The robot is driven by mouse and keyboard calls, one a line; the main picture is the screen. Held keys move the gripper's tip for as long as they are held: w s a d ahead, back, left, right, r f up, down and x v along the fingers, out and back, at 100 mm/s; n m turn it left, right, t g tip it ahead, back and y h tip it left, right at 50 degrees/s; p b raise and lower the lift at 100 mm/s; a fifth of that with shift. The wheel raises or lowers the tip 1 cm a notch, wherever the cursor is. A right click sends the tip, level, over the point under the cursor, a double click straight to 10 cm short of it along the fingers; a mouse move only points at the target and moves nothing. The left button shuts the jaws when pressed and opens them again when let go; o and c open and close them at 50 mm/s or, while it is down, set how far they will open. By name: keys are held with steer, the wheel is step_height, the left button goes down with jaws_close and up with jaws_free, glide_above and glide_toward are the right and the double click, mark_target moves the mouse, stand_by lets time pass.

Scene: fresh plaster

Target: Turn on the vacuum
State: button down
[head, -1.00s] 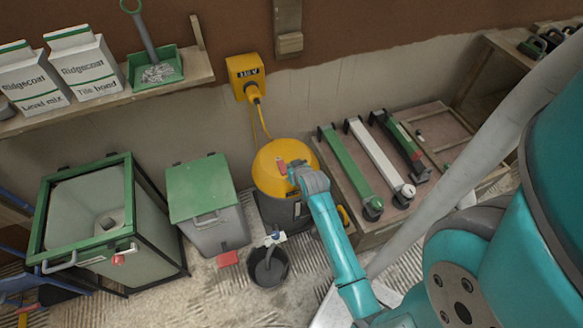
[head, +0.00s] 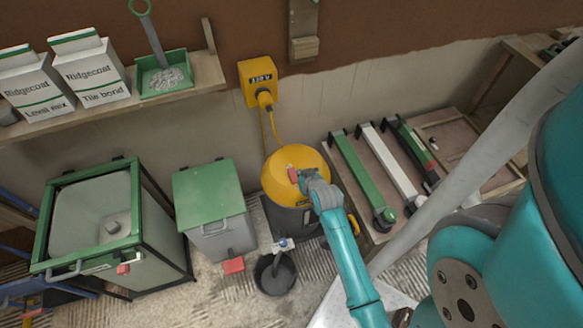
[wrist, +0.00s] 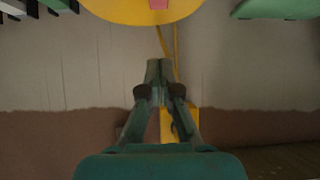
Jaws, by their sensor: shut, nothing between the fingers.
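The vacuum (head: 284,171) stands on the floor against the wall, with a yellow domed top and a dark body. A red switch (head: 293,174) sits on its top. My gripper (head: 302,174) is at the top of the vacuum, close beside the red switch; I cannot tell from the head view if it touches. In the wrist view my gripper (wrist: 158,66) is shut and empty, with the yellow top (wrist: 118,10) and the red switch (wrist: 158,4) at the upper edge. A yellow cord runs from the vacuum to a yellow wall box (head: 258,82).
A green-lidded grey bin (head: 210,200) and a black bucket (head: 274,276) stand left of and in front of the vacuum. A low bench (head: 345,190) with green and white bar tools is at its right. A shelf (head: 110,107) with bags is upper left.

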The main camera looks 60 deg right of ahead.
glide_above(291, 170)
steer(key=s+a, duration=0.2)
steer(key=f, duration=0.6)
steer(key=shift+s+d, duration=0.15)
steer(key=shift+d, duration=0.05)
step_height(291, 170, down, 2)
steer(key=shift+d+f, duration=0.1)
steer(key=shift+f, duration=0.1)
steer(key=shift+w+d+f, duration=0.1)
steer(key=shift+w+f, duration=0.15)
steer(key=shift+f, duration=0.55)
steer(key=shift+f, duration=0.25)
steer(key=shift+s, duration=0.1)
